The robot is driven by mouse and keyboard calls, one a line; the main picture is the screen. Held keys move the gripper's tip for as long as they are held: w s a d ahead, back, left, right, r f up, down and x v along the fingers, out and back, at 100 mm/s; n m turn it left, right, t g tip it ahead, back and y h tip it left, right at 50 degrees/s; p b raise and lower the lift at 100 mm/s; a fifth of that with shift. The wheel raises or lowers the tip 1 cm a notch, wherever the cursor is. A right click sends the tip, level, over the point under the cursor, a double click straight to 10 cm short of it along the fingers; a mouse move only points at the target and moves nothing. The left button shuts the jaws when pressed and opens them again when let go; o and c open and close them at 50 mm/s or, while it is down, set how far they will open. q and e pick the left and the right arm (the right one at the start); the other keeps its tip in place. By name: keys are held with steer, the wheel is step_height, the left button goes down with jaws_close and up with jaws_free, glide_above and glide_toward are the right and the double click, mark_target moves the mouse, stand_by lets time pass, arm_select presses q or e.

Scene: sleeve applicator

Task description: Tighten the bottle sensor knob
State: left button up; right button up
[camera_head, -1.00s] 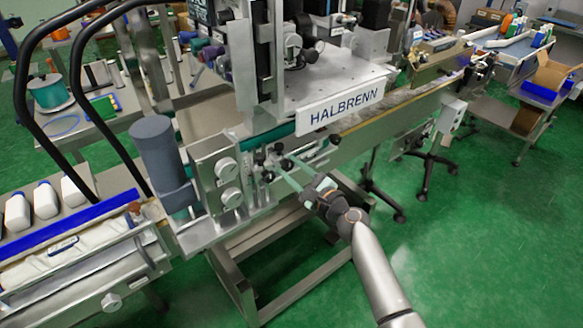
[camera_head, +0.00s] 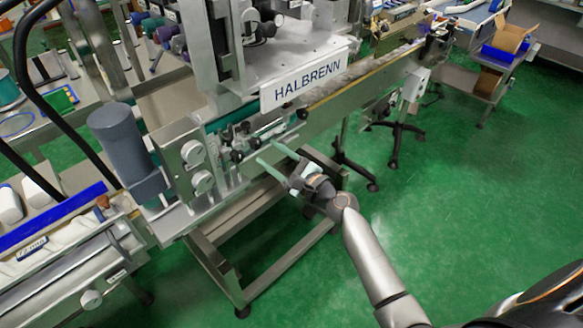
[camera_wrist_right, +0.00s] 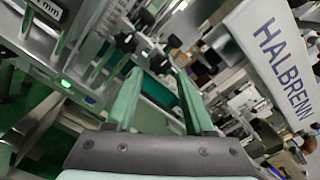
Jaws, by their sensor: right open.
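Several small black knobs sit on the metal bracket at the front side of the machine. One black knob (camera_head: 237,156) is low on the bracket, another black knob (camera_head: 254,143) is just above it, and a third (camera_head: 302,114) is farther right. I cannot tell which one is the bottle sensor knob. My right gripper (camera_head: 271,153) is open, its pale green fingers pointing at this group from the right, apparently empty. In the right wrist view the fingers (camera_wrist_right: 157,74) are apart, with black knobs (camera_wrist_right: 125,42) beyond their tips. My left gripper is not in view.
The HALBRENN sign plate (camera_head: 304,80) hangs just above and right of the gripper. A grey cylinder (camera_head: 127,146) and two round dials (camera_head: 193,153) stand to the left. The conveyor rail (camera_head: 360,84) runs back right. Green floor (camera_head: 450,190) is free at right.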

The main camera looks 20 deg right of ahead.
arm_select(q)
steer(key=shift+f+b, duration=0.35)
steer(key=shift+b, duration=0.05)
arm_select(e)
steer(key=v, duration=0.8)
